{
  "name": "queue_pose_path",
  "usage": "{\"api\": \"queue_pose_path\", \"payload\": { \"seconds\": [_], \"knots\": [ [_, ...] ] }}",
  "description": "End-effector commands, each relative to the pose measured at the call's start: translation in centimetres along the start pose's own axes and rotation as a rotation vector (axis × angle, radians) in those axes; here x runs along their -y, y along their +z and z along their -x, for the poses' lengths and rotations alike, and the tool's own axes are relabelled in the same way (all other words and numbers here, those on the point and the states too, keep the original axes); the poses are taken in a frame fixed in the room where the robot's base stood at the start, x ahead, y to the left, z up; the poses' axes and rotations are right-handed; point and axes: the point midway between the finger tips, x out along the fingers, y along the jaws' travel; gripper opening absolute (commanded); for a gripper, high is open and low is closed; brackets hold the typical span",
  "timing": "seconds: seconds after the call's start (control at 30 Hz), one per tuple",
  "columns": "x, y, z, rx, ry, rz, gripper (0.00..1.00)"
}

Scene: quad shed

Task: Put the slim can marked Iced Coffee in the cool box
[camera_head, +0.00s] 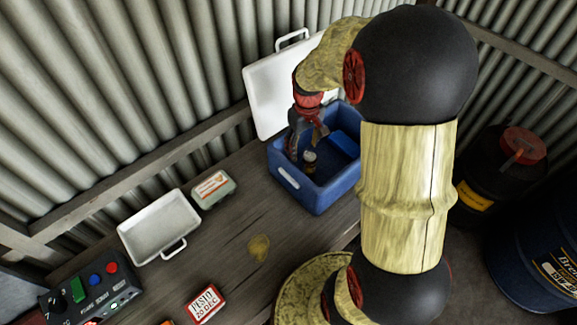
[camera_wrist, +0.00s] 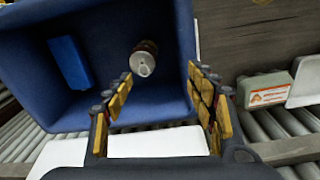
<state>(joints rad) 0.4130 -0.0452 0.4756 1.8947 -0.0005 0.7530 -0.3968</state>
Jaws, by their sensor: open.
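The cool box (camera_head: 318,203) is a blue open box at the back of the bench, with its white lid (camera_head: 262,105) raised behind it. A slim dark can (camera_wrist: 148,48) with a silver top is inside the cool box and appears to stand on its floor; its marking is not readable. It also shows small in the head view (camera_head: 309,166). My gripper (camera_head: 306,140) reaches down into the box over the can. In the wrist view my gripper (camera_wrist: 160,78) has its fingers spread wide, with nothing between them, and the can lies beyond the fingertips.
A blue block (camera_wrist: 70,62) lies inside the cool box, apart from the can. On the bench are a white tray (camera_head: 158,228), a small pale box (camera_head: 213,188), a control panel (camera_head: 92,290) and a red-and-white box (camera_head: 203,303). A corrugated wall stands close behind.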

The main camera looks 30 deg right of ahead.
Motion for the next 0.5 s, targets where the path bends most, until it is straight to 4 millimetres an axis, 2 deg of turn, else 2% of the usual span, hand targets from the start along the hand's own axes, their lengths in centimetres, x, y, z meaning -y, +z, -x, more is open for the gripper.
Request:
{"api": "queue_pose_path", "payload": {
  "seconds": [0.03, 0.2, 0.3, 0.5],
  "knots": [
    [1.6, 0.0, 2.7, -0.035, 0.011, 0.009, 0.57],
    [6.5, 1.9, 9.6, -0.131, 0.029, 0.012, 0.57],
    [9.3, 3.8, 13.0, -0.190, 0.032, 0.013, 0.57],
    [14.0, 8.7, 18.1, -0.306, 0.018, 0.015, 0.57]
  ]
}}
